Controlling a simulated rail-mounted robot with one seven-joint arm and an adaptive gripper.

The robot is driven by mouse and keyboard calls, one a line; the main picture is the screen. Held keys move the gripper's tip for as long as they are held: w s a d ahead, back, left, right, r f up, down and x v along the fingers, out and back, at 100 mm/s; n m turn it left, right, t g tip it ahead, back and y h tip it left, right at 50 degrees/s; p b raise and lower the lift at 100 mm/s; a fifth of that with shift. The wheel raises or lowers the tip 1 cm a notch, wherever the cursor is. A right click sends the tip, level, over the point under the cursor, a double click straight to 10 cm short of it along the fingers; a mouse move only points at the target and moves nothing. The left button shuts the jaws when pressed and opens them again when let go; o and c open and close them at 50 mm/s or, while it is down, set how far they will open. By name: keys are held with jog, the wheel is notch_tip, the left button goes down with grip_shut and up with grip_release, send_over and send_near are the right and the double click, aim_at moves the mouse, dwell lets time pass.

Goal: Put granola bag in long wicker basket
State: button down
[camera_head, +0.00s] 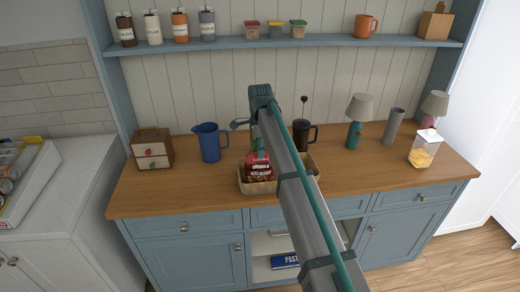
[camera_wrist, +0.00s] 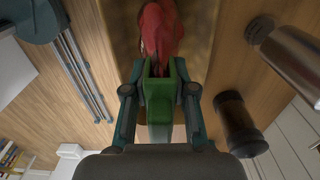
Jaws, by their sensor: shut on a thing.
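The red granola bag (camera_head: 260,174) is upright in the long wicker basket (camera_head: 262,188) on the wooden counter. Its lower part is within the basket, and its upper part stands above the rim. Whether it rests on the basket's floor I cannot tell. In the wrist view my gripper (camera_wrist: 158,70) is shut on the top of the red bag (camera_wrist: 160,28), with tan basket walls on both sides of it. In the head view my arm covers the right part of the basket and most of the gripper.
A shelf (camera_head: 330,41) runs above.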

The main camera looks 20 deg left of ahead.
jog(key=c, duration=0.9)
grip_release()
jog(key=shift+c, duration=0.2)
notch_tip(320, 180, up, 12)
jog(key=b, duration=0.2)
jog(key=shift+r+b, duration=0.1)
jog(key=shift+b, duration=0.3)
